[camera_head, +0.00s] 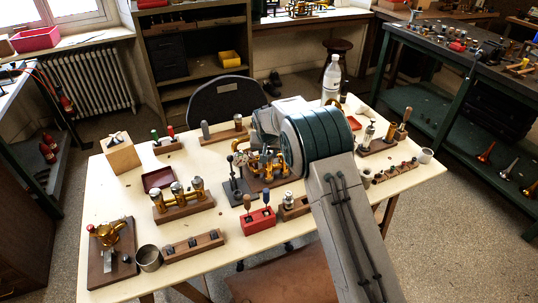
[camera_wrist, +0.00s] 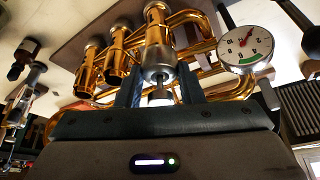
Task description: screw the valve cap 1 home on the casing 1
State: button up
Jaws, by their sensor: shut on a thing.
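In the wrist view three brass valve casings stand in a row among curved brass tubes. The casing in front of my gripper (camera_wrist: 160,97), which I take for casing 1 (camera_wrist: 156,35), has a silver cap, valve cap 1 (camera_wrist: 158,73), at its near end. My gripper's dark fingers are shut around the cap's narrow pale stem. The cap looks in line with the casing and touching it; how far it is threaded cannot be told. In the head view the brass horn (camera_head: 266,161) sits on the table, partly hidden by my arm, and my gripper is not distinguishable.
A dial gauge (camera_wrist: 244,48) stands close on the right in the wrist view. On the table (camera_head: 125,203) are a red tool block (camera_head: 258,219), a wooden block with brass valves (camera_head: 181,205) and a clear bottle (camera_head: 332,78). The table's left part has bare room.

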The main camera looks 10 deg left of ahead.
jog(key=shift+m+h+b, duration=0.3)
jog(key=shift+m+h, duration=0.1)
jog(key=shift+m, duration=0.6)
jog(key=m+h, duration=0.1)
jog(key=m, duration=0.1)
jog(key=shift+a+m+b, duration=0.2)
jog(key=shift+m+b, duration=0.2)
jog(key=shift+m+h, duration=0.5)
jog(key=shift+m, duration=0.7)
jog(key=shift+m+g, duration=0.3)
jog(key=o, duration=1.1)
jog(key=shift+m, duration=0.3)
jog(key=shift+o, duration=0.2)
jog(key=shift+d, duration=0.1)
